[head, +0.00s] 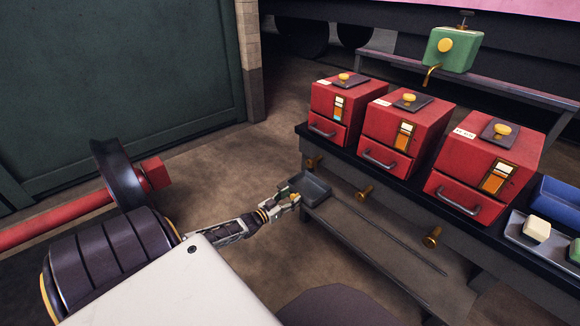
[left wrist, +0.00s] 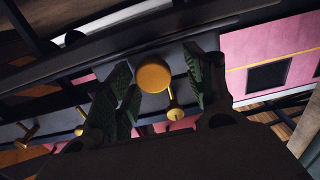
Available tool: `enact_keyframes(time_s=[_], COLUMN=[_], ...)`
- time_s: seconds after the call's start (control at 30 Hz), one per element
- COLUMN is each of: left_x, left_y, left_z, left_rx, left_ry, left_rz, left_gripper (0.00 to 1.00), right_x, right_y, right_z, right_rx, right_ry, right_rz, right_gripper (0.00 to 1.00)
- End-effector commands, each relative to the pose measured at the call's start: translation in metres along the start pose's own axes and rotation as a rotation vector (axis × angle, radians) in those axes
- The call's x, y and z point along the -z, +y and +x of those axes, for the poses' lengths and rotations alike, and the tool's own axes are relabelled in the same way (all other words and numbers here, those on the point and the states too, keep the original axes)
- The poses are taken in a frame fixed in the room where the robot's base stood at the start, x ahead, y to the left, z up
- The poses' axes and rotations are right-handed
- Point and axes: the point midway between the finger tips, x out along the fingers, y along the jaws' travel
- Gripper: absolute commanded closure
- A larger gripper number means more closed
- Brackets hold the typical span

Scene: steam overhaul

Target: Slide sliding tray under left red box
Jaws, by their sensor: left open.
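The left red box (head: 330,100) stands at the far left end of the dark bench shelf, its drawer front closed. The sliding tray (head: 315,188), a small dark grey open tray, sits low below that box, by a long rail. My left gripper (head: 290,198) is beside the tray's left side, with a small yellow part between or near its fingers. In the left wrist view the green-padded fingers (left wrist: 160,90) are spread apart, with a round brass knob (left wrist: 153,75) showing between them. Contact with the knob cannot be told. My right gripper is not in view.
Two more red boxes, the middle one (head: 400,130) and the right one (head: 485,170), stand along the shelf. Brass taps (head: 364,192) stick out below its front edge. A green box (head: 452,50) is behind. Floor left of the bench is open.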

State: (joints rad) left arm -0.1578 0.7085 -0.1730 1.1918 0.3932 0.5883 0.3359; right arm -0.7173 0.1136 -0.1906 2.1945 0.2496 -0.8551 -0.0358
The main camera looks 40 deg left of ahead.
Motion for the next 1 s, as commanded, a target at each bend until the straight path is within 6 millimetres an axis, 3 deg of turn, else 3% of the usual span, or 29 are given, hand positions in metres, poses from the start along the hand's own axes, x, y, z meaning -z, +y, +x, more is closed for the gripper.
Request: enact_keyframes(time_s=[0.07,0.37,1.0], left_x=[0.000,-0.001,-0.001], left_y=[0.001,0.001,0.001], left_z=[0.000,-0.007,-0.054], left_rx=[-0.001,-0.001,-0.001], left_ry=[0.000,0.000,-0.002], left_rz=[0.000,-0.001,0.000], left_gripper=[0.47,0.47,0.47], right_x=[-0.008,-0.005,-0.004], right_y=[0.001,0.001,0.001], right_z=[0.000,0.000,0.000], right_rx=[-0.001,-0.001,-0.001], right_ry=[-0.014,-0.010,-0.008], right_rz=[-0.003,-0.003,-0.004], right_gripper=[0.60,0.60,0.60])
